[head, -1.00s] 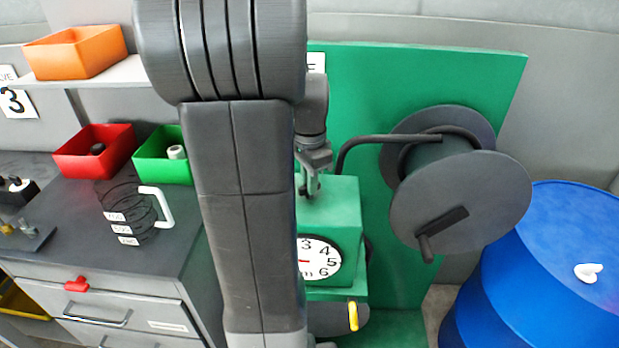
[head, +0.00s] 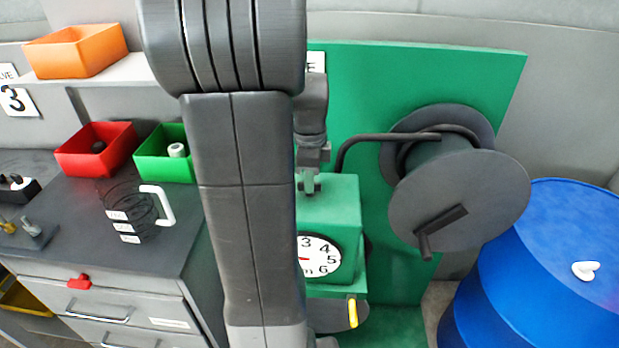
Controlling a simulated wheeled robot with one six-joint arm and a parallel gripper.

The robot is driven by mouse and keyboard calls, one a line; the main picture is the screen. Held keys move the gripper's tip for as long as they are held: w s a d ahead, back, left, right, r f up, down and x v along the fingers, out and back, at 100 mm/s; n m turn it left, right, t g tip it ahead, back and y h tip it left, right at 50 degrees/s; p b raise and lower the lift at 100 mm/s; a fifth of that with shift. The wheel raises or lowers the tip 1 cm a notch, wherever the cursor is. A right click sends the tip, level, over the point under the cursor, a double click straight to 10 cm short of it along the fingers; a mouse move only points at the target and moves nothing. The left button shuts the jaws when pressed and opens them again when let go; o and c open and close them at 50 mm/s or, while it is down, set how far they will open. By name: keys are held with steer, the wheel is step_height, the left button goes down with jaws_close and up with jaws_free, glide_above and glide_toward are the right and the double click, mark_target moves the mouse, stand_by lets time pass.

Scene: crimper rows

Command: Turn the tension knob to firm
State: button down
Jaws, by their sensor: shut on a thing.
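A green machine box (head: 342,215) stands in front of a green back panel (head: 420,75). A white dial (head: 320,257) with black numbers and a red pointer is on its front; its left part is hidden behind my arm. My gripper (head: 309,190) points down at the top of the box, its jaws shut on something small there. The held thing is hidden by the jaws, so I cannot see the tension knob or its setting.
A cable reel (head: 460,200) with a crank and a bent black bar sits right of the box. A blue drum (head: 555,270) stands at far right. A grey cabinet (head: 160,255) with red (head: 72,160) and green (head: 150,165) bins is at left.

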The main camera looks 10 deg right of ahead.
stand_by(0.4)
steer(key=c, duration=1.4)
jaws_free()
steer(key=shift+c, duration=0.2)
steer(key=shift+r, duration=0.1)
step_height(320, 180, up, 14)
steer(key=shift+b, duration=0.35)
steer(key=shift+f, duration=0.25)
step_height(320, 180, down, 14)
steer(key=shift+r+p, duration=0.1)
steer(key=shift+p, duration=0.25)
